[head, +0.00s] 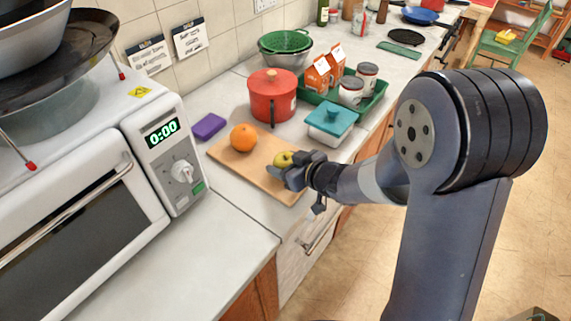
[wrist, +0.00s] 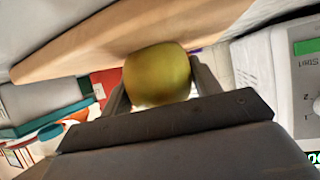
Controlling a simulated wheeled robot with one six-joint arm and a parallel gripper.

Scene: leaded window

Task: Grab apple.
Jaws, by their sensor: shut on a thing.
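A yellow-green apple (head: 283,159) is at the wooden cutting board's right side in the head view, partly hidden by my gripper (head: 280,172). In the wrist view the apple (wrist: 158,74) sits between the two fingers of my gripper (wrist: 160,85), which is shut on it. The cutting board (head: 225,154) lies on the counter and fills the upper part of the wrist view (wrist: 100,40). I cannot tell whether the apple touches the board.
An orange (head: 243,138) sits on the board left of the apple. A red pot (head: 271,98), a teal-lidded container (head: 331,122) and a purple block (head: 209,126) stand behind. A white oven (head: 100,180) is at left. Bare counter (head: 215,245) lies in front.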

